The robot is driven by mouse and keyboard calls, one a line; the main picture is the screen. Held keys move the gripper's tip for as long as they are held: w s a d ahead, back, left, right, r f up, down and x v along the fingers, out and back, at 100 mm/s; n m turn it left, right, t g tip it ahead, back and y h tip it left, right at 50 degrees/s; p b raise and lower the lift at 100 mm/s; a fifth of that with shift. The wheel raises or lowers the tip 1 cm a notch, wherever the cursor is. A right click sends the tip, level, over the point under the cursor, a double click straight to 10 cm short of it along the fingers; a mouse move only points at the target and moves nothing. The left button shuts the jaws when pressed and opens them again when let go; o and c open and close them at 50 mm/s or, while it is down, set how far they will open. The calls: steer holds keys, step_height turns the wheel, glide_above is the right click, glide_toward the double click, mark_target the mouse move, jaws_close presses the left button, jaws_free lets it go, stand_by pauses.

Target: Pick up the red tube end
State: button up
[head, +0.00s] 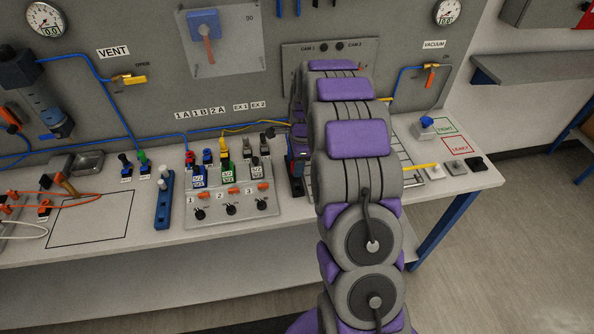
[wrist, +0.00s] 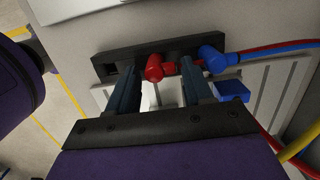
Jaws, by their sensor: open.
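The red tube end (wrist: 154,68) is a red elbow fitting in the wrist view, in front of a black slotted bar (wrist: 119,55). My gripper (wrist: 159,80) is open, with one dark finger on each side of the red end near the tips. I cannot tell whether either finger touches it. A blue tube end (wrist: 213,58) sits just right of the right finger. In the head view my arm covers the gripper and the red end there.
A blue block (wrist: 232,90) lies right of the right finger, and blue and red tubes run off to the right. In the head view, a valve block (head: 232,205) with switches and a blue rack (head: 164,200) stand on the bench left of my arm.

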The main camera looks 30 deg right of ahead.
steer(key=shift+a+f, duration=0.45)
steer(key=shift+a, duration=0.05)
steer(key=shift+a+r, duration=0.1)
steer(key=shift+a, duration=0.4)
steer(key=shift+d, duration=0.9)
steer(key=c, duration=0.7)
steer(key=shift+a, duration=0.3)
jaws_close()
steer(key=shift+a, duration=0.15)
